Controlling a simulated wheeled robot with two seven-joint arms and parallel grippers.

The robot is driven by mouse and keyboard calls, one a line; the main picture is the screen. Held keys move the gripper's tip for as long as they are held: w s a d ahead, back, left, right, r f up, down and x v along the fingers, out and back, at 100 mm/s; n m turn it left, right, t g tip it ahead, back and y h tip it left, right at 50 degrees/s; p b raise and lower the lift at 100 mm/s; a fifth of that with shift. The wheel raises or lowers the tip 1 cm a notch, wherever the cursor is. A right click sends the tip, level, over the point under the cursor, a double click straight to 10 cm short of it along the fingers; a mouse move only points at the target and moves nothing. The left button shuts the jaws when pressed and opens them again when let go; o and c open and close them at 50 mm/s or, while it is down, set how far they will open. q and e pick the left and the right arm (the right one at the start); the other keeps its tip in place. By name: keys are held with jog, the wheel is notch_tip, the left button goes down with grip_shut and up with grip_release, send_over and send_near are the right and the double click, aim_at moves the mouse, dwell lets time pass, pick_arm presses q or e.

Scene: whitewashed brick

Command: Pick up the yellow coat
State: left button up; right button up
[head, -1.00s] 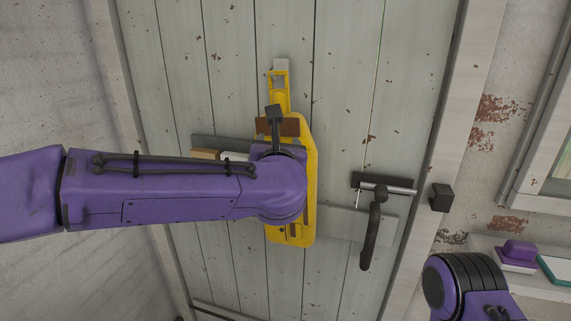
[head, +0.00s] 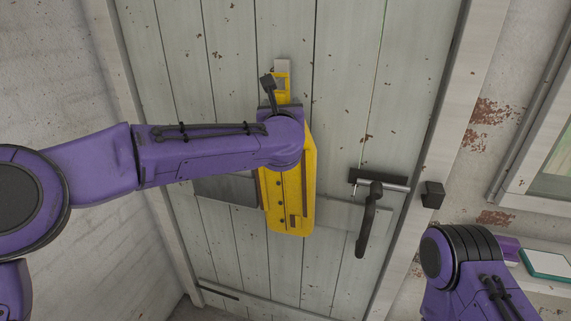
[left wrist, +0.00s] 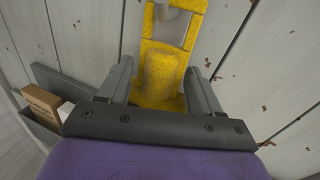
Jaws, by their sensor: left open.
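The yellow coat (head: 290,195) hangs flat against the grey plank door, from a pale mount (head: 282,67) near its top. In the left wrist view the coat (left wrist: 165,75) runs up between the two grey fingers of my left gripper (left wrist: 160,70). The fingers are apart, one on each side of the coat's narrow part. I cannot tell whether they touch it. My right arm shows at the lower right, but its gripper is out of the picture.
A dark grey holder (head: 228,189) is on the door left of the coat; in the left wrist view it holds a brown box (left wrist: 41,102). A black door handle (head: 368,220) and bolt sit to the right. A shelf at far right bears a teal-edged item (head: 546,264).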

pick_arm(q)
jog(key=shift+s+r, duration=0.1)
jog(key=shift+s, duration=0.05)
grip_shut()
jog(key=shift+r, duration=0.1)
